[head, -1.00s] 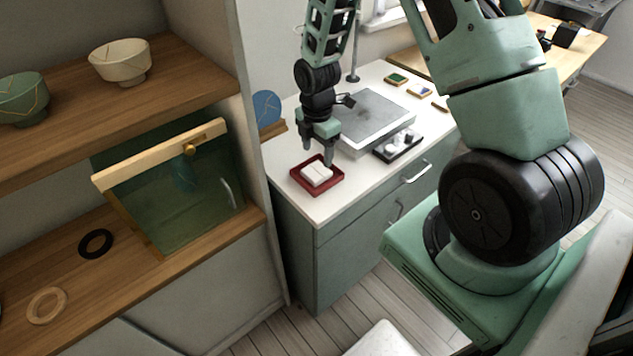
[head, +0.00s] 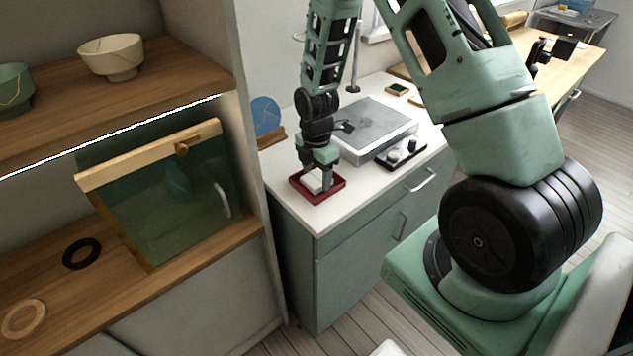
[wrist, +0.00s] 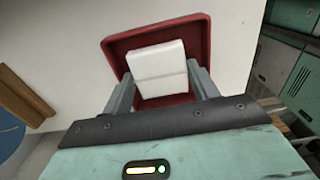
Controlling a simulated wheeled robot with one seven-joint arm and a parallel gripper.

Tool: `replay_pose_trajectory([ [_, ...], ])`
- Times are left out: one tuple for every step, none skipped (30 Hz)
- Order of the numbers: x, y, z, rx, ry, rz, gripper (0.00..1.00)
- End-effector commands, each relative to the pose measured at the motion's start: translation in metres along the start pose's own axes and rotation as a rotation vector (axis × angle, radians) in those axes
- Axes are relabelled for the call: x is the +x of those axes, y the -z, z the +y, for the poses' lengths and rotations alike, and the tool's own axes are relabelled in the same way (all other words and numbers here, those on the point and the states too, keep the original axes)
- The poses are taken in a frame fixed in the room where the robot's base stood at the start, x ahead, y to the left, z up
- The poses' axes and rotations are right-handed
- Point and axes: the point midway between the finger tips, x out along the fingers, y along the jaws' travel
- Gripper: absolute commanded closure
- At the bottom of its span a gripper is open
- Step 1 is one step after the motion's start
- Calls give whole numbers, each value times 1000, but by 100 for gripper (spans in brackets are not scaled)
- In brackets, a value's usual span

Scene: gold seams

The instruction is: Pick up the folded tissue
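The folded tissue (wrist: 157,68) is a white folded pad with a crease across it. It lies in a small dark-red tray (wrist: 203,40) on the white counter. In the head view the tissue (head: 313,182) is partly hidden by my gripper, and the tray (head: 303,193) sits near the counter's front left corner. My gripper (head: 319,182) is lowered at the tray. In the wrist view my gripper (wrist: 160,88) has one finger on each side of the tissue. The fingers are apart; whether they touch the tissue is unclear.
A grey plate-topped device (head: 376,130) and a dark tray with small items (head: 402,152) stand right of the red tray. A blue disc on a wooden stand (head: 266,115) is at its left. A shelf unit with bowls (head: 112,56) and a glass-fronted case (head: 165,200) fills the left.

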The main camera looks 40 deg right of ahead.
Motion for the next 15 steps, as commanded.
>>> replay_pose_trajectory([
  [0,0,0,0,0,0,62],
  [0,0,0,0,0,0,62],
  [0,0,0,0,0,0,62],
  [0,0,0,0,0,0,62],
  [0,0,0,0,0,0,62],
  [0,0,0,0,0,0,66],
  [0,0,0,0,0,0,66],
  [0,0,0,0,0,0,66],
  [0,0,0,0,0,0,66],
  [0,0,0,0,0,0,66],
  [-1,0,0,0,0,0,66],
  [-2,0,0,0,-1,0,66],
  [-4,0,0,0,-2,0,66],
  [-6,0,1,1,-2,0,66],
  [-11,0,1,1,-3,0,66],
])
